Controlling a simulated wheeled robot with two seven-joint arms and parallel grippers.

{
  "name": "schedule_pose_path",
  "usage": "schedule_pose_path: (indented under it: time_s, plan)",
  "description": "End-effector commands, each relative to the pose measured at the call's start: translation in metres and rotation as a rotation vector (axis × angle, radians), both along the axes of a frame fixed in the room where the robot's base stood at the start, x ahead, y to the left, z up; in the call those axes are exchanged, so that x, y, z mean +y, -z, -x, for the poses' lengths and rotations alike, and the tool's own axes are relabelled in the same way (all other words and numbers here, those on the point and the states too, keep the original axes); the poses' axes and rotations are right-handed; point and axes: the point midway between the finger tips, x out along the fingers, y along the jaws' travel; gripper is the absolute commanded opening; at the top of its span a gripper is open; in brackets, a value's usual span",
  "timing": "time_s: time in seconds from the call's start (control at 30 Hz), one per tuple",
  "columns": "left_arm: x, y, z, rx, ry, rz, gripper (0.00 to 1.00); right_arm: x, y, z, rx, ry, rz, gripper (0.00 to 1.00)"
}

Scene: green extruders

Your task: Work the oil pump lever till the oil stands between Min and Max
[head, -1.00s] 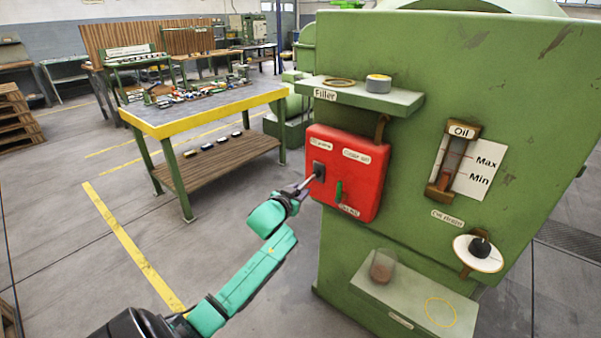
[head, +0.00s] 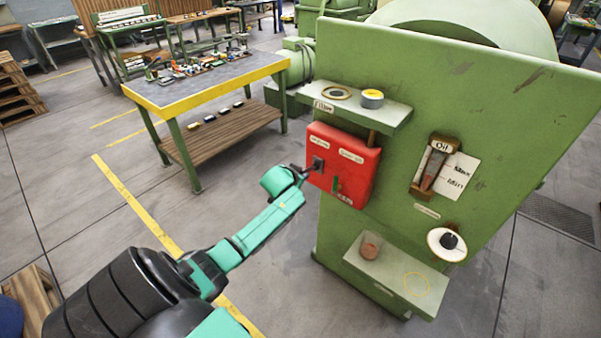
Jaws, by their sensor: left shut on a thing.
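The red pump box (head: 355,160) is fixed to the front of the green machine (head: 470,110). A dark slot plate (head: 318,163) is on its left part, and a short lever sticks out there. My left gripper (head: 304,172) is shut on the lever's outer end, which it mostly hides. A small green handle (head: 336,186) is lower on the box. The oil gauge (head: 434,165) is to the right, with the Max and Min card (head: 459,172) beside it. Reddish-brown colour shows in its glass; its exact level against the marks is too small to tell. My right gripper is out of view.
The filler shelf (head: 385,115) juts out above the box, with a ring and a small tin (head: 372,98) on it. A lower ledge (head: 395,275) holds a small cup (head: 370,245). A workbench (head: 205,85) stands at the left. Open floor lies between.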

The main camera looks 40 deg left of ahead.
Motion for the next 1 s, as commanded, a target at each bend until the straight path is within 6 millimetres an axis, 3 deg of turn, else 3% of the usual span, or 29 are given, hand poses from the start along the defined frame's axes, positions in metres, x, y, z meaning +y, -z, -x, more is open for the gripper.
schedule_pose_path:
  time_s: [0.03,0.57,0.6,0.67,1.0]
  plan:
    - [0.0014,-0.0070,-0.0027,-0.015,0.001,-0.004,0.00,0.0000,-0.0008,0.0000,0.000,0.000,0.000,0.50]
    - [0.0021,-0.0095,-0.0036,-0.021,0.000,-0.006,0.00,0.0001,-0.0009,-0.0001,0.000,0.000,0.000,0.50]
    - [0.0022,-0.0097,-0.0037,-0.021,0.000,-0.006,0.46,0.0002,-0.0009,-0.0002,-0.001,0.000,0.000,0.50]
    - [0.0019,-0.0092,-0.0036,-0.020,0.000,-0.006,0.69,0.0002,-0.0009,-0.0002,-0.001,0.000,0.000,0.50]
    - [0.0006,-0.0046,-0.0006,-0.009,0.000,-0.002,0.69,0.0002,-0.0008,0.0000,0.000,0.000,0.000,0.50]
